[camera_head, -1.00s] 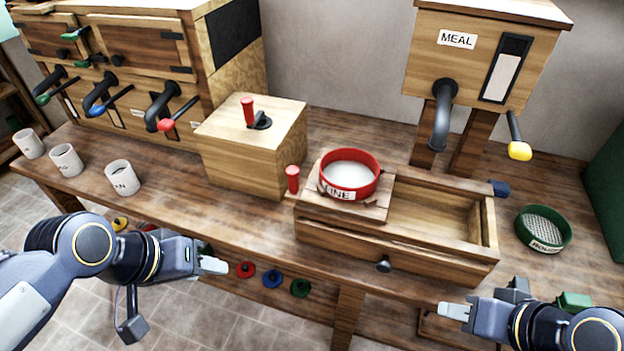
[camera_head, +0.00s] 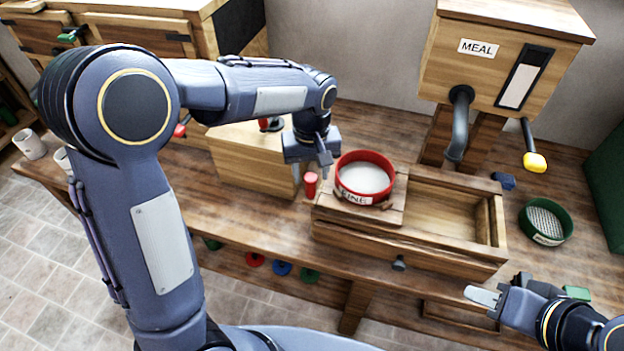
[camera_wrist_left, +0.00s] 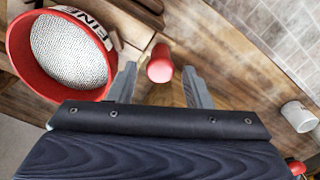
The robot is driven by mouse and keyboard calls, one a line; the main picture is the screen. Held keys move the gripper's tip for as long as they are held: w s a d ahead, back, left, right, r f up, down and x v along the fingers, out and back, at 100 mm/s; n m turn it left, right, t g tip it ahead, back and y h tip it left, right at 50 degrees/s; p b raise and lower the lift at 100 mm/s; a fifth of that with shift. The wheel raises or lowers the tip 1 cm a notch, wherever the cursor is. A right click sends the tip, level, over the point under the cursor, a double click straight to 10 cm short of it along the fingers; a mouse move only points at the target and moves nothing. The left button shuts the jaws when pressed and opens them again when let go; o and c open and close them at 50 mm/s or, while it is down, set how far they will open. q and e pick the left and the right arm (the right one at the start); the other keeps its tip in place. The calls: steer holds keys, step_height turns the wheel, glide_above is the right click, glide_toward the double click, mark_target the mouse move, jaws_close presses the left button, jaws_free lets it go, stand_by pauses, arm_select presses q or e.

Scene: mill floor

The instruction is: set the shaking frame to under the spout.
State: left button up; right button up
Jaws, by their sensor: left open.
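The shaking frame (camera_head: 393,208) is a wooden carriage at the left end of a long open box (camera_head: 450,262). It carries a red sieve marked FINE (camera_head: 365,178), and a red peg handle (camera_head: 310,183) stands upright at its left side. The dark spout (camera_head: 461,125) hangs from the MEAL hopper, behind and to the right of the frame. My left gripper (camera_head: 322,168) is open above the handle; in the left wrist view the handle (camera_wrist_left: 160,65) shows between its fingers, apart from both. My right gripper (camera_head: 483,296) is at front right, its jaw gap unclear.
A green sieve (camera_head: 545,222) and a small blue object (camera_head: 503,180) lie right of the box. A wooden block with a red-handled lever (camera_head: 250,150) stands at left, partly behind my left arm. A yellow-tipped lever (camera_head: 534,160) hangs beside the hopper. The box's right part is empty.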

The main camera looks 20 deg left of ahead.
arm_select(q)
steer(key=shift+f, duration=2.3)
steer(key=shift+c, duration=0.5)
jaws_close()
